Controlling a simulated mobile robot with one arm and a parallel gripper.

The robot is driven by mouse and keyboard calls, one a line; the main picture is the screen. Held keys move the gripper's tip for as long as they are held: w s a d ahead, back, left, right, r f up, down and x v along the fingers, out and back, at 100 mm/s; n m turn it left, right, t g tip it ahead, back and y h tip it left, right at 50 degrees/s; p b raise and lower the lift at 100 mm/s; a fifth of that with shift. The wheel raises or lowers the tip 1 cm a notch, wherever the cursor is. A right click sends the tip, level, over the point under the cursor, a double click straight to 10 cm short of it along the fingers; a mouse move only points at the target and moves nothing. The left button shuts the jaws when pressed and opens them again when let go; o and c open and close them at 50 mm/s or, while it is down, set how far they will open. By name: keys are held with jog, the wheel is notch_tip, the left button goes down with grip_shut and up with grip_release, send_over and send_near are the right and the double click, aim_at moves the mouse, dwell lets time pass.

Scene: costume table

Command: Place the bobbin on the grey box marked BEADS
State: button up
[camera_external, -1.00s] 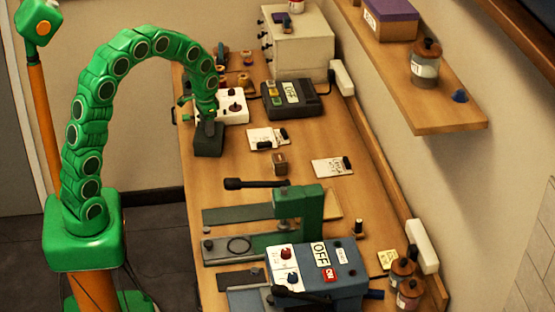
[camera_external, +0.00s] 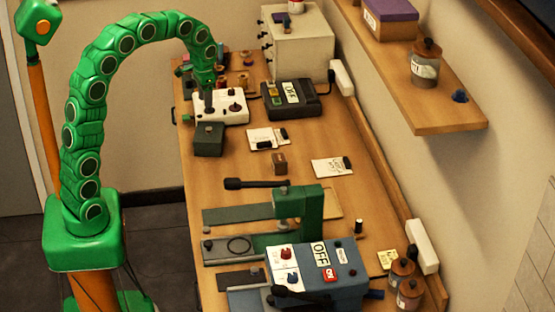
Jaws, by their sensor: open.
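My gripper (camera_external: 208,104) hangs low over the left end of a white device with knobs (camera_external: 233,108), with the jaws open. Its fingertips are small and dark here, and I cannot see anything between them. A dark grey box (camera_external: 208,141) stands on the table just in front of it, near the left edge. I can read no BEADS marking on it. Several spools, such as a yellowish one (camera_external: 243,80) and a reddish one (camera_external: 247,59), stand at the back left. I cannot tell which thing is the bobbin.
A green press (camera_external: 298,210) and a blue machine (camera_external: 320,272) fill the near end. A shelf (camera_external: 440,120) overhangs at right. Mid-table holds cards and a small brown block (camera_external: 279,163).

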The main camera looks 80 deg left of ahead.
jog(key=shift+r, duration=0.2)
jog(key=shift+d, duration=0.1)
jog(key=s+d+r+m, duration=0.1)
jog(key=s+d, duration=0.4)
jog(key=d, duration=0.5)
jog(key=s+d+r+m, duration=0.15)
jog(key=s+d, duration=0.35)
jog(key=d, duration=0.5)
jog(key=s+d+f+g, duration=0.1)
jog(key=s+d, duration=0.5)
jog(key=s, duration=0.3)
jog(key=s+d+f, duration=0.2)
jog(key=s+d, duration=0.3)
jog(key=s, duration=0.4)
jog(key=shift+s+d+g, duration=0.3)
jog(key=shift+d+g, duration=0.1)
